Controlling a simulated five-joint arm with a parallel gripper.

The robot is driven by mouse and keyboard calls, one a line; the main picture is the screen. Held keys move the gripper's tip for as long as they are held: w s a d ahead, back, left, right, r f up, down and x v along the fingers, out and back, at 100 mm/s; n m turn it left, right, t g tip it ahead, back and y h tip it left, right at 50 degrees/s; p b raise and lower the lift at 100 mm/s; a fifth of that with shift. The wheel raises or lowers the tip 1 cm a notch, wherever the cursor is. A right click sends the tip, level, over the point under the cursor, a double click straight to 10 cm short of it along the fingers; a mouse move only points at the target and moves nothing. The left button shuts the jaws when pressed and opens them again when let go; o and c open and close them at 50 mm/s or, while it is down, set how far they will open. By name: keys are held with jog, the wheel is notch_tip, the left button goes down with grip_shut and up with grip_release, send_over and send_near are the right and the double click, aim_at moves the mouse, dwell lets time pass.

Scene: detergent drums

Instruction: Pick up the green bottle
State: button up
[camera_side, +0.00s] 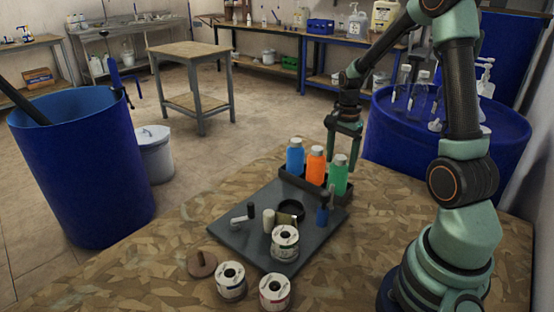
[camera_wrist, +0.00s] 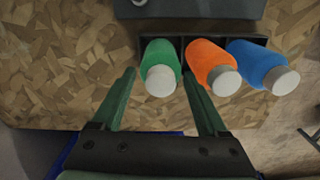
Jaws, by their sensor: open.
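The green bottle (camera_side: 338,177) stands upright with a pale cap in the dark rack at the right end of a row, beside an orange bottle (camera_side: 316,166) and a blue bottle (camera_side: 295,157). In the wrist view the green bottle (camera_wrist: 160,66) lies between the two finger lines, with the orange bottle (camera_wrist: 212,66) and blue bottle (camera_wrist: 262,66) to its right. My gripper (camera_side: 345,142) is open and empty, above and behind the green bottle. Its fingers (camera_wrist: 165,85) appear either side of the green bottle's cap; I cannot tell whether they touch anything.
The dark rack (camera_side: 312,190) sits at the back of a grey board (camera_side: 240,232) on the wood-chip table. Several labelled spools, including one on the board (camera_side: 285,243), stand in front. A blue drum (camera_side: 500,140) with clear bottles stands behind right; another blue drum (camera_side: 80,165) is at left.

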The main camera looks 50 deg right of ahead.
aim_at(339, 168)
jog(key=shift+f, duration=1.9)
grip_shut()
jog(key=shift+r, duration=0.1)
